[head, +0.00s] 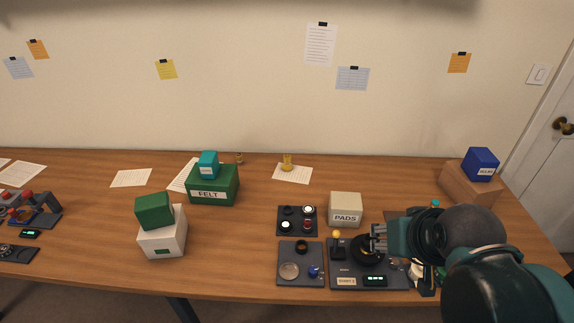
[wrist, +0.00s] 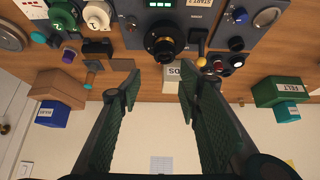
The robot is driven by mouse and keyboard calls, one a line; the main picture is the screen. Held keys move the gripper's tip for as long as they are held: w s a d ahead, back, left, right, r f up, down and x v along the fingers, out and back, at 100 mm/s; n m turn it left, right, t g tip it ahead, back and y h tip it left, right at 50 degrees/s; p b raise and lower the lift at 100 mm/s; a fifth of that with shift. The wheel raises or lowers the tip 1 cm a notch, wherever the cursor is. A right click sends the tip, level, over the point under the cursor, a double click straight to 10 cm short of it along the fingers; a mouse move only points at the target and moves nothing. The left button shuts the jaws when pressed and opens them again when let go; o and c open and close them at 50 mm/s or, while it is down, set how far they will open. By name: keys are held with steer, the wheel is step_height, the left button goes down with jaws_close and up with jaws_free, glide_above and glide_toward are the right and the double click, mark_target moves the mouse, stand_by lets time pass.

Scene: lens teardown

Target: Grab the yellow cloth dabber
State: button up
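My gripper (head: 378,238) is at the right of the bench in the head view, above the dark device panel. In the wrist view my gripper (wrist: 158,84) has its two fingers wide apart, with nothing held between them. A small yellow upright piece (head: 287,163) stands on a paper sheet at the back of the bench. It may be the yellow cloth dabber, but it is too small to be sure. It is well left of and behind my gripper. A yellow ball knob (head: 337,234) tops a lever just left of my gripper; it also shows in the wrist view (wrist: 201,62).
The device panel (head: 340,270) has a black ring mount (wrist: 164,40). The PADS box (head: 345,209) stands close behind it. The FELT box (head: 212,185) and a white box (head: 162,240) are farther left. A brown box (head: 466,184) is at right.

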steer(key=shift+r, duration=0.1)
steer(key=w+a+r+m+g+p, duration=0.1)
steer(key=w+a+r+m+p, duration=0.1)
steer(key=w+r, duration=0.3)
steer(key=w+a+r+m+g+p, duration=0.1)
steer(key=w+a+r+m+p, duration=0.1)
steer(key=w, duration=0.5)
steer(key=m+g+p, duration=0.5)
steer(key=m+p, duration=0.6)
steer(key=m, duration=0.2)
glide_above(287, 157)
steer(key=f, duration=1.4)
steer(key=shift+s+d, duration=0.2)
steer(key=shift+d, duration=0.1)
steer(key=shift+w+a+f+m, duration=0.2)
steer(key=shift+a+f+m, duration=0.15)
steer(key=shift+f, duration=0.2)
steer(key=shift+f, duration=1.25)
